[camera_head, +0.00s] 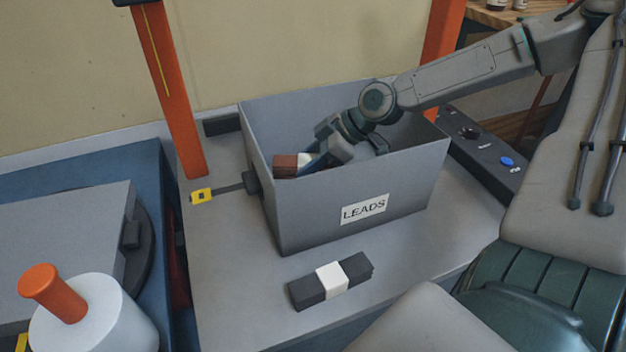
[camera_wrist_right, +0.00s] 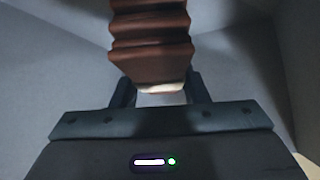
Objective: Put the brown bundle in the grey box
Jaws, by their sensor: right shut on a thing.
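The grey box (camera_head: 310,218), labelled LEADS, stands on the grey shelf. The brown bundle (camera_head: 286,164) has a white band and is inside the box's opening, near its left wall. My right gripper (camera_head: 312,162) reaches into the box and is shut on the bundle around its white band. In the right wrist view the ribbed brown bundle (camera_wrist_right: 150,40) sticks out beyond the fingers of the right gripper (camera_wrist_right: 162,92), with grey box walls around it. The box wall hides the bundle's lower part, and I cannot tell whether it touches the box floor. My left gripper is not in view.
A dark bundle with a white band (camera_head: 331,280) lies on the shelf in front of the box. A dark panel with a blue button (camera_head: 506,161) is to the right. Orange posts (camera_head: 168,90) stand behind. A white cylinder with an orange knob (camera_head: 95,315) is at lower left.

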